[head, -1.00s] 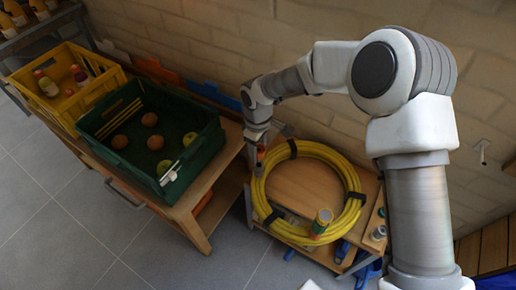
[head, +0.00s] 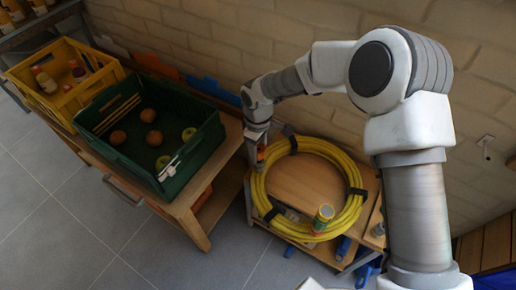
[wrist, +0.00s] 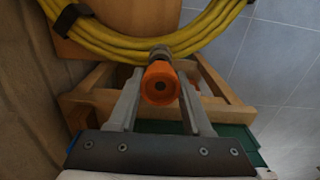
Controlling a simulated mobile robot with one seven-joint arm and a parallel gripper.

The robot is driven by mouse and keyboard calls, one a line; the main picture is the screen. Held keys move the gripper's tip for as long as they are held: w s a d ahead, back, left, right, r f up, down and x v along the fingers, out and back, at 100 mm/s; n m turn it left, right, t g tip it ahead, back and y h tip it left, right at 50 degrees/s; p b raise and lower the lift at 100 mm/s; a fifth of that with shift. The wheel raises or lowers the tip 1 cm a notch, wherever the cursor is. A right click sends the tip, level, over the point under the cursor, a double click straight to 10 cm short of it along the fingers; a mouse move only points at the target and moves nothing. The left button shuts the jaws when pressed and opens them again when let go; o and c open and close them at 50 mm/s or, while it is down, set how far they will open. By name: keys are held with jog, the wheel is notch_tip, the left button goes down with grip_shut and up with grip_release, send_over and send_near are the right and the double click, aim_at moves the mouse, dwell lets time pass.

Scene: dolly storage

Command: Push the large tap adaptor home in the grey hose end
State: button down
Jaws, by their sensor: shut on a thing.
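An orange adaptor (wrist: 160,84) with a dark round hole is between the fingers of my gripper (wrist: 160,100) in the wrist view. My gripper is shut on it. Beyond the adaptor, a grey hose end (wrist: 160,52) lines up with it at the edge of the yellow hose coil (wrist: 120,45). The two look touching, but I cannot tell how deeply the adaptor sits. In the head view, my gripper (head: 257,140) is at the left back of the coil (head: 350,210), and only a bit of orange (head: 261,155) shows below it.
The coil, with black straps, lies on a small wooden-topped stand (head: 305,188). To the left, a wooden bench (head: 185,207) carries a green crate (head: 170,165) and a yellow crate (head: 50,108). A brick wall (head: 220,50) is behind.

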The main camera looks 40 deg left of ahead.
aim_at(258, 149)
jog(key=shift+f+b, duration=0.6)
jog(key=shift+f, duration=0.4)
jog(key=shift+c, duration=1.3)
grip_release()
notch_tip(258, 149, up, 18)
jog(key=p, duration=0.4)
jog(key=shift+f+p, duration=0.25)
jog(key=shift+p, duration=0.1)
